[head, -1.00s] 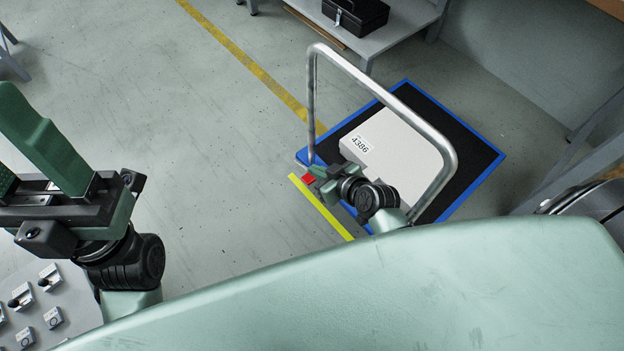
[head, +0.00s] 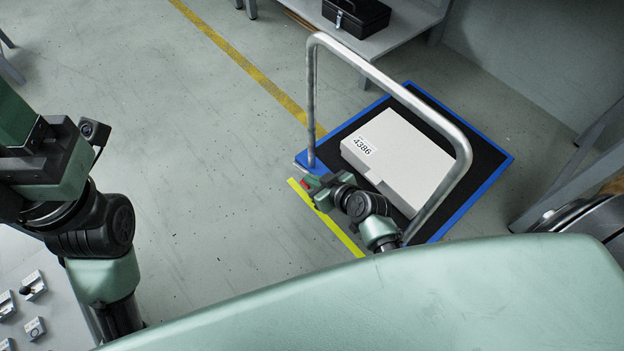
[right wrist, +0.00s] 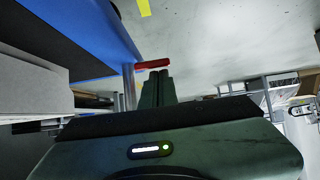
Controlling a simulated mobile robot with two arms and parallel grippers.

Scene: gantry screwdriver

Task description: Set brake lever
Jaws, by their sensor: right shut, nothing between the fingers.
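The red brake lever (head: 305,184) is at the near left corner of the blue-edged cart (head: 494,174). In the head view only a small part of it shows, beside my right gripper (head: 316,184). In the right wrist view the red lever (right wrist: 152,64) sticks out sideways from a metal post, at the tips of my right fingers (right wrist: 156,82). The fingers are together with nothing between them; whether they touch the lever I cannot tell. My left gripper (head: 22,128) is at the left edge of the head view, its fingertips cut off.
A pale box marked 4386 (head: 405,158) lies on the cart's black deck. The cart's metal handle (head: 408,86) arches over it. A yellow-green strip (head: 332,222) lies on the floor before the cart. A bench with a black toolbox (head: 356,16) stands behind. Floor to the left is clear.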

